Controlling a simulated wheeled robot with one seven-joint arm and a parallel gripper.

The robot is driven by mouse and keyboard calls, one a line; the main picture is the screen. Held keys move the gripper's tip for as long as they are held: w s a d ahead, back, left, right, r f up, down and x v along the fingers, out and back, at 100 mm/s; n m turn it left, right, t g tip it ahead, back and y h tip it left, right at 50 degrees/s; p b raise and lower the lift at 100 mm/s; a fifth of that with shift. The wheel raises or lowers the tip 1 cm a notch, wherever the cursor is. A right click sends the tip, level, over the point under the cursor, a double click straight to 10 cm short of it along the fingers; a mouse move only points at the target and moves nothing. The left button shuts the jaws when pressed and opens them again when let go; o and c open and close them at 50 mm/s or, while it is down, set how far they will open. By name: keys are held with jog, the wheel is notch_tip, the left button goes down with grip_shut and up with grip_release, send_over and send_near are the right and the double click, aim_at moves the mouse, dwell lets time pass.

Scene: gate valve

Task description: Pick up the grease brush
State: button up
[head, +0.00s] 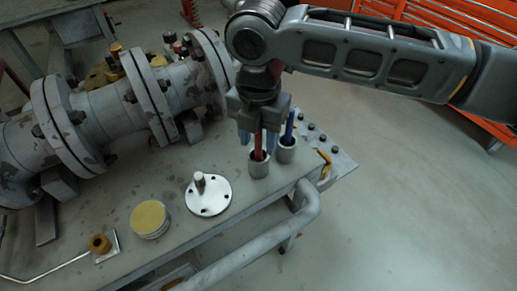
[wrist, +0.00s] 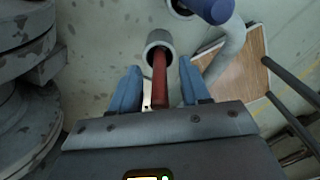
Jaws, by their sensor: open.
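A red-handled tool (head: 258,147) stands upright in a grey cup (head: 259,168) near the table's front edge. A blue-handled tool (head: 289,124) stands in a second grey cup (head: 286,151) just to the right. Their lower ends are hidden in the cups, so I cannot tell by shape which is the grease brush. My gripper (wrist: 160,76) is open, pointing down, with its blue fingers on either side of the red handle (wrist: 160,82). Gaps show between the handle and both fingers in the wrist view.
A large flanged valve pipe (head: 110,95) lies along the table's back left. A round flange plate with a stem (head: 210,198), a yellow-topped tin (head: 150,220) and a bent rod (head: 50,270) lie in front. A grey rail (head: 270,238) runs along the front edge.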

jog(key=shift+c, duration=0.4)
grip_shut()
jog(key=shift+r, duration=0.15)
